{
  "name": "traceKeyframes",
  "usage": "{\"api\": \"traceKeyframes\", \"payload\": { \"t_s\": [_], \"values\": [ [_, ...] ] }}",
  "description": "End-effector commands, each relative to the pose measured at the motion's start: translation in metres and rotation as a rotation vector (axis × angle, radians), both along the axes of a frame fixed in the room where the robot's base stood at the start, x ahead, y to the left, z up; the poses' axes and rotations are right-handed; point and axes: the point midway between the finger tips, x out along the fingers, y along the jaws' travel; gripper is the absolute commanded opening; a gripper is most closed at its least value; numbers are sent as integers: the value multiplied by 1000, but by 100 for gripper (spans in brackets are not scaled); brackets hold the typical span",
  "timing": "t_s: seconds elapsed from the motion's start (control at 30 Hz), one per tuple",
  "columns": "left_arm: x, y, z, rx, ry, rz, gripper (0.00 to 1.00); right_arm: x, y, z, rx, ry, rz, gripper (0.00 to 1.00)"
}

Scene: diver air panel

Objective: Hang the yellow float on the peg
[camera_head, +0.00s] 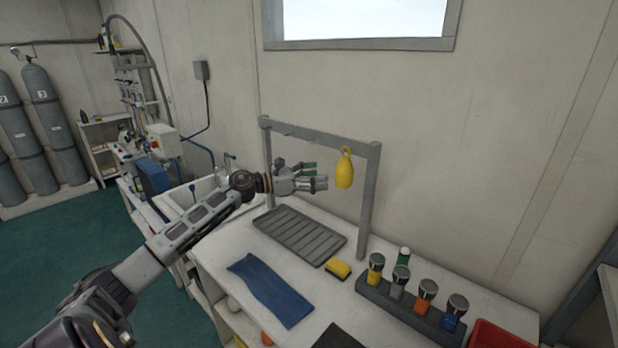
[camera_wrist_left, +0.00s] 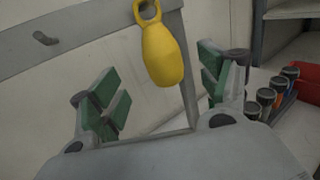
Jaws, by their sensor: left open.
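The yellow float (camera_head: 344,171) hangs by its ring from the crossbar of a grey frame (camera_head: 368,200), near the right post. It also shows in the left wrist view (camera_wrist_left: 163,52), upright, its ring at the bar. The peg it hangs on is hidden behind the ring. An empty peg (camera_wrist_left: 45,38) sticks out of the bar to the left in the left wrist view. My left gripper (camera_head: 316,176) is open, just left of the float and apart from it; its green-padded fingers (camera_wrist_left: 155,100) stand either side below the float in the wrist view. My right gripper is not in view.
Below the frame lie a grey ribbed tray (camera_head: 300,236), a blue cloth (camera_head: 270,288) and a yellow sponge (camera_head: 338,269). A rack (camera_head: 405,312) with several coloured-band cylinders and a red bin (camera_head: 500,336) stand to the right. The wall is close behind the frame.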

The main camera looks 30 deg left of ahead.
Motion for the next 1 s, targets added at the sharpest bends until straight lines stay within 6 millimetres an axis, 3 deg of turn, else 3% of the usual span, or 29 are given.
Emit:
{"api": "traceKeyframes", "payload": {
  "t_s": [0.4, 1.0],
  "values": [
    [-16, 12, 0, 1, 0, -1, 77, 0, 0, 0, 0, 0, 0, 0],
    [-18, 14, 0, 1, -1, 0, 77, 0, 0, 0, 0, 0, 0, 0]
  ]
}}
